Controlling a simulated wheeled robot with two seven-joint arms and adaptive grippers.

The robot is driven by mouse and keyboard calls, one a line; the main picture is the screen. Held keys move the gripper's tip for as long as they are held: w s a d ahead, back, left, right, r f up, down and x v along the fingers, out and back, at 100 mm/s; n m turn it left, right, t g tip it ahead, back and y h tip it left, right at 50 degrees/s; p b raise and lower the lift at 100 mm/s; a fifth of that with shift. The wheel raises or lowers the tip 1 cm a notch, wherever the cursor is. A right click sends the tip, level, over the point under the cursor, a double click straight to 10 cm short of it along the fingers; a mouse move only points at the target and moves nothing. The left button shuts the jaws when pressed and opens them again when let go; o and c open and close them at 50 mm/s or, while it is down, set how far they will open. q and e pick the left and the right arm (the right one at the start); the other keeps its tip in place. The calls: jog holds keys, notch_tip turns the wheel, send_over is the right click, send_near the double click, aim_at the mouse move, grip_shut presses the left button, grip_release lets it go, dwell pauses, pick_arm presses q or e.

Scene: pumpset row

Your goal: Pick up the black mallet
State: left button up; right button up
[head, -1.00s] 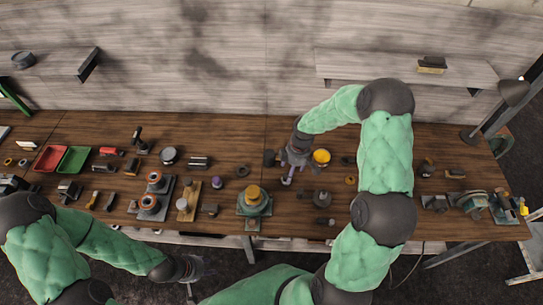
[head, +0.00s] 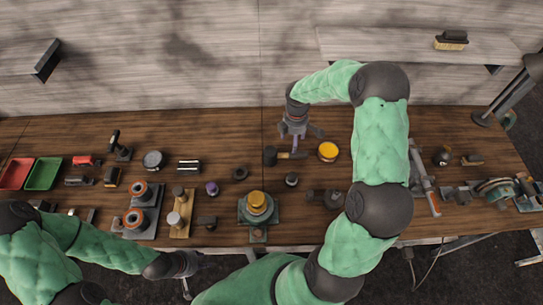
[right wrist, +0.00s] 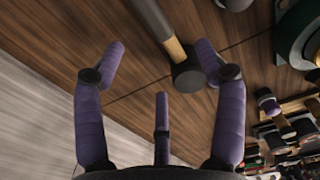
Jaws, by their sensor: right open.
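The black mallet lies on the wooden bench. Its dark head (head: 270,156) is at the left, and its handle runs right, partly under my right gripper's fingers, in the head view. My right gripper (head: 297,136) is open and empty, on the wall side of the mallet. In the right wrist view the open purple fingers (right wrist: 160,75) frame the mallet head (right wrist: 187,76), which shows near the right finger; its handle with a tan band runs up out of view. My left gripper (head: 186,266) hangs in front of the bench at lower left; its fingers are unclear.
A yellow-topped round pot (head: 328,151) stands close right of the mallet handle. A dark round part (head: 292,180) sits in front of it. A green-based pump unit (head: 257,207) stands further forward. Bare wood lies between the mallet and the wall.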

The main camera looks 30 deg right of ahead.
aim_at(286, 156)
jog(key=shift+s+f, duration=0.3)
jog(key=shift+f, duration=0.3)
notch_tip(286, 156, down, 5)
jog(key=shift+w, duration=0.15)
jog(key=f, duration=0.4)
jog(key=shift+w+d+f, duration=0.2)
jog(key=shift+d, duration=0.1)
jog(key=c, duration=1.3)
